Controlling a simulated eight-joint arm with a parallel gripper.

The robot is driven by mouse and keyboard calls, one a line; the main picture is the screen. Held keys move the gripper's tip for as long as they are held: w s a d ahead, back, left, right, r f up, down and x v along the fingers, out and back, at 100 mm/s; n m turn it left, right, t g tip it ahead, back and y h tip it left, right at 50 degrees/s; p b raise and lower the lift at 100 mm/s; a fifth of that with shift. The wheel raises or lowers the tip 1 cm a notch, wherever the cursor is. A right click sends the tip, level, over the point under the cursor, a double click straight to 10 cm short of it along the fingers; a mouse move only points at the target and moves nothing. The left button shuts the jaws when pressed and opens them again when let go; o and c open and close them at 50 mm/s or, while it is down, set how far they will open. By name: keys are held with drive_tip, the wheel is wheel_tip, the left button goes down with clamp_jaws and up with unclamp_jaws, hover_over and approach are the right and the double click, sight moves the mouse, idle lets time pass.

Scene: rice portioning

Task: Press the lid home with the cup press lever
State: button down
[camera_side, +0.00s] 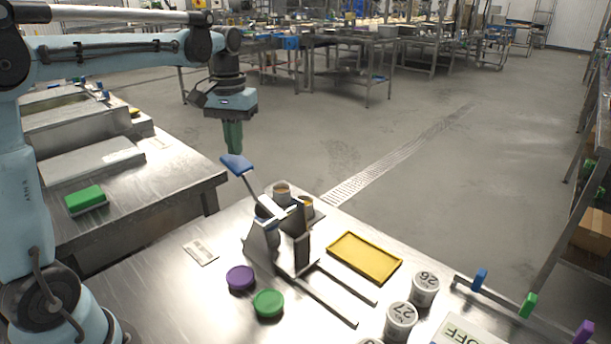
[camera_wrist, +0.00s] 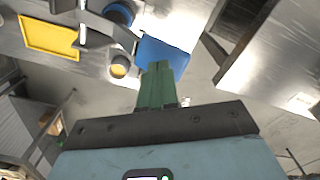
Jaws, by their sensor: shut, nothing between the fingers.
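The cup press (camera_side: 293,248) stands on the steel table, its lever arm raised and slanting up to the left. The lever ends in a flat blue handle pad (camera_side: 236,165), which also shows in the wrist view (camera_wrist: 177,54). My gripper (camera_side: 234,151) has green fingers, shut and empty, pointing down just above the pad. In the wrist view the fingertips (camera_wrist: 158,66) overlap the pad; whether they touch it I cannot tell. A round blue thing (camera_wrist: 119,14) shows beside the press in the wrist view. The cup and lid under the press are mostly hidden in the side view.
Two small cups (camera_side: 281,190) (camera_side: 306,207) stand behind the press. A purple lid (camera_side: 240,278) and a green lid (camera_side: 268,303) lie in front. A yellow tray (camera_side: 364,258) and numbered white tubs (camera_side: 424,290) are to the right. Another table with a green sponge-like block (camera_side: 85,198) is left.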

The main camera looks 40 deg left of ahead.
sight(236, 159)
drive_tip(key=shift+f, duration=0.15)
drive_tip(key=shift+f, duration=0.35)
drive_tip(key=shift+f, duration=0.45)
drive_tip(key=shift+a+f, duration=0.1)
drive_tip(key=shift+f, duration=0.25)
drive_tip(key=shift+a+f, duration=0.1)
drive_tip(key=shift+f, duration=1.45)
idle(0.9)
drive_tip(key=shift+r, duration=0.1)
drive_tip(key=shift+d+r, duration=0.2)
drive_tip(key=shift+r, duration=2.55)
